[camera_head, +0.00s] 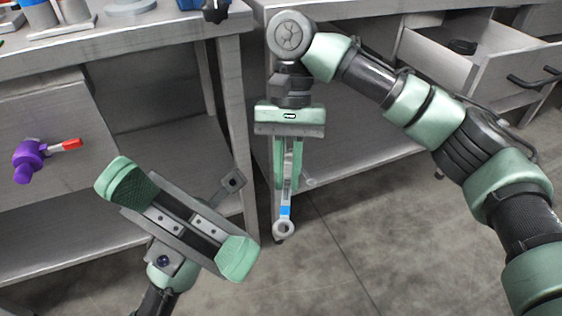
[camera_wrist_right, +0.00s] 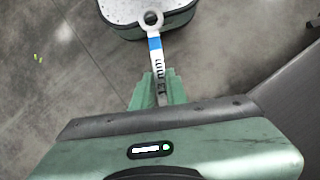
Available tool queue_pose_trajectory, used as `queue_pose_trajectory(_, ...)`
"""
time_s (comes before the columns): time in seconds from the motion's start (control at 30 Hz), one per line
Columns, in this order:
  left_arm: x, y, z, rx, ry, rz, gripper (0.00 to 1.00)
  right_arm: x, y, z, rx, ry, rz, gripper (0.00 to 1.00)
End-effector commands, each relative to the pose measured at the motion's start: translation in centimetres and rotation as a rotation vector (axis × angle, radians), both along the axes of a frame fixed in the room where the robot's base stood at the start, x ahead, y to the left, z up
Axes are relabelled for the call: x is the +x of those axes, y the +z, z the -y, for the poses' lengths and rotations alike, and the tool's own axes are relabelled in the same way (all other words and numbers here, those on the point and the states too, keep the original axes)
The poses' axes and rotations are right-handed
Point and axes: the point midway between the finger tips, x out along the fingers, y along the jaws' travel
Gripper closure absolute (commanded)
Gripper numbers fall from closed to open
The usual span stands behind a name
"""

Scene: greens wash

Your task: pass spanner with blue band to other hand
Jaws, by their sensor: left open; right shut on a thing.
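The spanner with the blue band (camera_head: 284,211) is a grey metal wrench hanging ring end down in the head view. My right gripper (camera_head: 288,186) is shut on its shank and points downward. In the right wrist view the spanner (camera_wrist_right: 154,45) shows its ring end, the blue band and a "13 mm" marking, sticking out past the fingers of my right gripper (camera_wrist_right: 158,92). My left gripper (camera_head: 180,218) is open and empty, to the left of the spanner in the head view and apart from it. The spanner's upper end is hidden in the right gripper.
A grey metal workbench (camera_head: 240,120) with lower shelves stands behind both grippers. A purple object with a red tip (camera_head: 32,166) is at the left. An open drawer (camera_head: 485,72) juts out at the upper right. The floor (camera_head: 370,240) in front is clear.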

Motion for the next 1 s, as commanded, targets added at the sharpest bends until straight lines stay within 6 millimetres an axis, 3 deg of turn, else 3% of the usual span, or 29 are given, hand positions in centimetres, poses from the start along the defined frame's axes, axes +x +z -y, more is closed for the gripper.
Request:
queue_pose_trajectory(0.23, -3.9, -2.4, 6.1, 0.284, -0.107, 0.496, 0.37, 0.0, 0.0, 0.0, 0.001, 0.000, 0.000, 1.00)
queue_pose_trajectory(0.47, -3.8, -7.3, 9.9, 0.617, -0.136, 0.934, 0.37, 0.0, 0.0, 0.0, 0.001, -0.001, 0.000, 1.00)
queue_pose_trajectory(0.57, -2.4, -9.6, 10.8, 0.784, -0.124, 1.124, 0.37, 0.0, 0.0, 0.0, 0.001, -0.001, 0.000, 1.00)
queue_pose_trajectory(0.73, 2.2, -12.6, 10.9, 1.094, -0.064, 1.435, 0.37, 0.0, 0.0, 0.0, 0.001, -0.001, 0.000, 1.00)
queue_pose_trajectory(0.87, 6.7, -13.1, 9.8, 1.341, 0.016, 1.635, 0.37, 0.0, 0.0, 0.0, 0.001, -0.001, 0.000, 1.00)
queue_pose_trajectory(1.0, 10.9, -12.2, 8.4, 1.566, 0.115, 1.778, 0.37, 0.0, 0.0, 0.0, 0.001, -0.001, 0.000, 1.00)
